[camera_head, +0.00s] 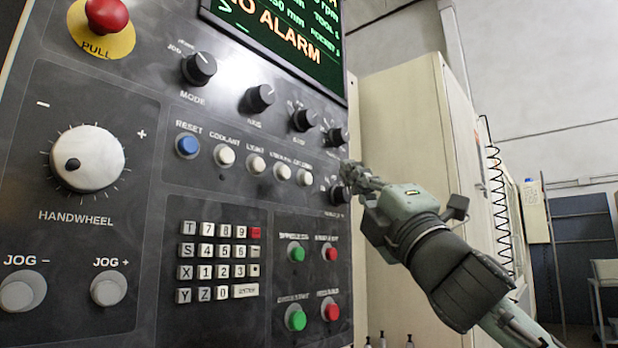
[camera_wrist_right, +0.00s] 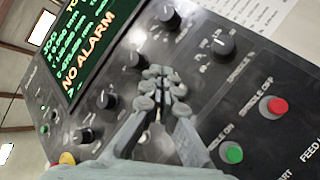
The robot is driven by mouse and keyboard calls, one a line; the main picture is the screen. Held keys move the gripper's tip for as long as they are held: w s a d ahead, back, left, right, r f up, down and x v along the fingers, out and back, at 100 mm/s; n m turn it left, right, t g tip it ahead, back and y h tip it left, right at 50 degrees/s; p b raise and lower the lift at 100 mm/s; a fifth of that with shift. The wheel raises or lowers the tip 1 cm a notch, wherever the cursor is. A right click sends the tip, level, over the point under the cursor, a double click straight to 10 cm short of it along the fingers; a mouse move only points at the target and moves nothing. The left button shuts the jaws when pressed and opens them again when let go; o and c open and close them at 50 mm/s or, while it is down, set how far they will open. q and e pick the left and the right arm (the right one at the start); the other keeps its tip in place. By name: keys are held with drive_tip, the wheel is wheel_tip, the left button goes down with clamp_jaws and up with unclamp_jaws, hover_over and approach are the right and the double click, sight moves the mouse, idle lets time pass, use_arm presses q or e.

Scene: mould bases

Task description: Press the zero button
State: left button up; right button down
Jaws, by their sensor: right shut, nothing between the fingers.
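The zero button (camera_head: 221,293) is a small pale key in the bottom row of the keypad (camera_head: 216,262), on the lower middle of the dark control panel. It sits between the Z key and the wide ENTER key (camera_head: 245,291). My right gripper (camera_head: 352,175) is at the panel's right edge, up and to the right of the keypad, near the right-hand knobs. In the wrist view its fingers (camera_wrist_right: 160,85) are together and empty, over the knob area. I cannot tell whether they touch the panel. The keypad does not show in the wrist view. My left gripper is in neither view.
Green and red buttons (camera_head: 297,318) lie between the keypad and my right arm. Above are a row of round buttons (camera_head: 225,156), several black knobs (camera_head: 199,68) and the screen (camera_head: 285,35). A handwheel (camera_head: 88,158) is at left. The space before the keypad is clear.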

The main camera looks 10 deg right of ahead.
drive_tip(key=shift+w+a, duration=0.75)
drive_tip(key=shift+w, duration=0.2)
drive_tip(key=shift+w+a, duration=0.75)
drive_tip(key=shift+w, duration=0.2)
drive_tip(key=shift+w+a+p, duration=0.1)
drive_tip(key=shift+p, duration=0.2)
drive_tip(key=shift+w+a, duration=0.15)
drive_tip(key=shift+w, duration=0.1)
drive_tip(key=shift+w+a, duration=0.25)
drive_tip(key=shift+w, duration=0.1)
idle(0.5)
drive_tip(key=shift+s, duration=0.1)
drive_tip(key=shift+s+d, duration=0.5)
drive_tip(key=shift+s, duration=0.1)
drive_tip(key=shift+s+d, duration=0.8)
drive_tip(key=shift+s, duration=0.2)
drive_tip(key=shift+s+d, duration=0.75)
drive_tip(key=shift+s, duration=0.2)
drive_tip(key=shift+f, duration=0.1)
